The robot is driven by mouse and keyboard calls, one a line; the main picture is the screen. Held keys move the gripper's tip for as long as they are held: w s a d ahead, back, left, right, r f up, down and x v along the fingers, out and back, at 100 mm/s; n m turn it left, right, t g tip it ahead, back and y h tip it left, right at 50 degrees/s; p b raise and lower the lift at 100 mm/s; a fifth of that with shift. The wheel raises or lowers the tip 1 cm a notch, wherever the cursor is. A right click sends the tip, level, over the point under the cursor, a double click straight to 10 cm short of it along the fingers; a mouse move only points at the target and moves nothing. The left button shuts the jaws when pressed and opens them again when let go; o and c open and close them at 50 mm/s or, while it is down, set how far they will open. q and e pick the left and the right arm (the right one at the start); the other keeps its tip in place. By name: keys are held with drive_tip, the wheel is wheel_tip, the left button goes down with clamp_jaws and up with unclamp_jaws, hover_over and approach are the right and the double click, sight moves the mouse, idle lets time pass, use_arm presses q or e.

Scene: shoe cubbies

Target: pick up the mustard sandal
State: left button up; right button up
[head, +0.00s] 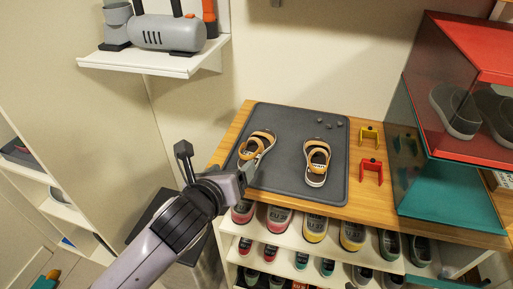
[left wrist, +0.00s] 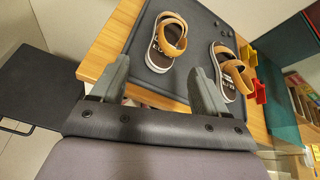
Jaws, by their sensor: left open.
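A pair of mustard sandals with dark insoles and pale soles rests on a dark grey mat (head: 285,165) on the wooden cabinet top. The left mustard sandal (head: 262,139) is nearer my gripper; the right mustard sandal (head: 317,157) lies apart from it. In the left wrist view the left one (left wrist: 172,38) is just beyond the fingers and the right one (left wrist: 234,72) is further right. My left gripper (head: 217,162) is open and empty at the mat's left edge; its two fingers also show in the left wrist view (left wrist: 160,75). My right gripper is not in view.
Yellow (head: 369,136) and red (head: 371,171) brackets stand right of the mat. Small grey pebbles lie at its back right corner. A red and teal case (head: 455,195) bounds the right side. Shoes fill the shelves below. A white wall shelf (head: 140,63) hangs at upper left.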

sight(245, 154)
use_arm(q)
drive_tip(key=m, duration=0.1)
drive_tip(key=r+m, duration=0.1)
drive_tip(key=w+r+m, duration=0.1)
drive_tip(key=shift+d+r, duration=0.2)
drive_tip(key=shift+d, duration=0.15)
drive_tip(key=shift+w+m, duration=0.15)
drive_tip(key=shift+m, duration=0.15)
drive_tip(key=shift+d+x, duration=0.2)
drive_tip(key=shift+x, duration=1.15)
drive_tip(key=shift+d+x, duration=0.2)
drive_tip(key=shift+x, duration=1.15)
drive_tip(key=shift+w+d+f, duration=0.2)
drive_tip(key=shift+w+f, duration=0.1)
drive_tip(key=shift+w, duration=0.2)
drive_tip(key=shift+t, duration=0.3)
drive_tip(key=c, duration=1.2)
